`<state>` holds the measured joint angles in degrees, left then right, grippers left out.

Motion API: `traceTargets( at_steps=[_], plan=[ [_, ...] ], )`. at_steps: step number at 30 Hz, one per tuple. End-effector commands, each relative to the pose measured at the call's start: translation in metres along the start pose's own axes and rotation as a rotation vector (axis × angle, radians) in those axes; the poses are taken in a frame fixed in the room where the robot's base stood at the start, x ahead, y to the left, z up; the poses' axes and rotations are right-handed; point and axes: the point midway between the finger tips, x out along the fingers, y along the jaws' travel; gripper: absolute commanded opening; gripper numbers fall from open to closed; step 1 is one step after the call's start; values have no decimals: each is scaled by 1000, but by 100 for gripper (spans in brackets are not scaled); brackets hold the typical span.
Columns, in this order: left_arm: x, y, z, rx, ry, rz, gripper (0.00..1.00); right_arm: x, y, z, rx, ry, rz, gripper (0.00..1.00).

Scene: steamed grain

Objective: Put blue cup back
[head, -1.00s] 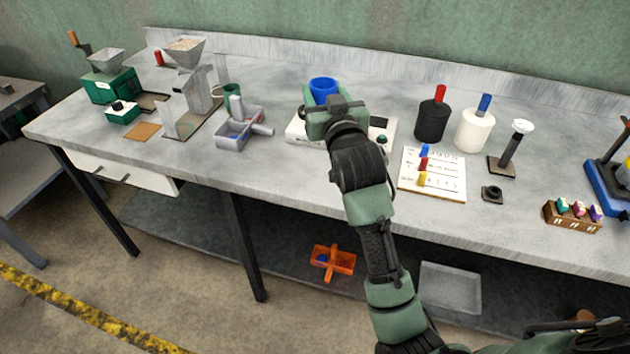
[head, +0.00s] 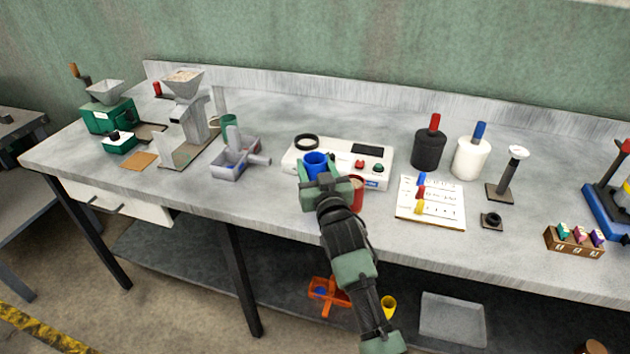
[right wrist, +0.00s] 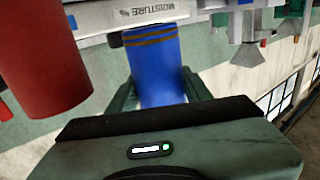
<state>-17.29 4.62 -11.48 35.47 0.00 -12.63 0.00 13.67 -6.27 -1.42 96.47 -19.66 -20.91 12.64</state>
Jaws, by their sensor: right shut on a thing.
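The blue cup (head: 315,163) is upright between the fingers of my right gripper (head: 316,178), in front of the white moisture meter (head: 292,155). In the right wrist view the blue cup (right wrist: 155,70) has dark bands near one end, and both fingers are on its sides. My right gripper is shut on it. I cannot tell whether the cup's base touches the table. My left gripper is not in view.
A red cup (head: 357,192) stands close right of my gripper, partly hidden. A grey divided tray (head: 236,158) is to the left; a marker board (head: 430,205) is to the right. An orange caddy (head: 330,297) and yellow cup (head: 388,306) are below.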

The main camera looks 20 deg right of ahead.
Motion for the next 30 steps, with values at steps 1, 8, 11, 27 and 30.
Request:
traceTargets(
  at_steps=[1,8,11,27,30],
  plan=[
    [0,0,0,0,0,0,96,0,0,4,1,-1,0,0],
    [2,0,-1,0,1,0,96,0,0,38,-1,-3,1,0],
    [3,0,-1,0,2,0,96,0,0,44,0,0,0,0],
    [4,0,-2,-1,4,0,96,0,0,46,0,-1,0,58],
    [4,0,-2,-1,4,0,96,0,0,46,0,0,0,58]
  ],
)
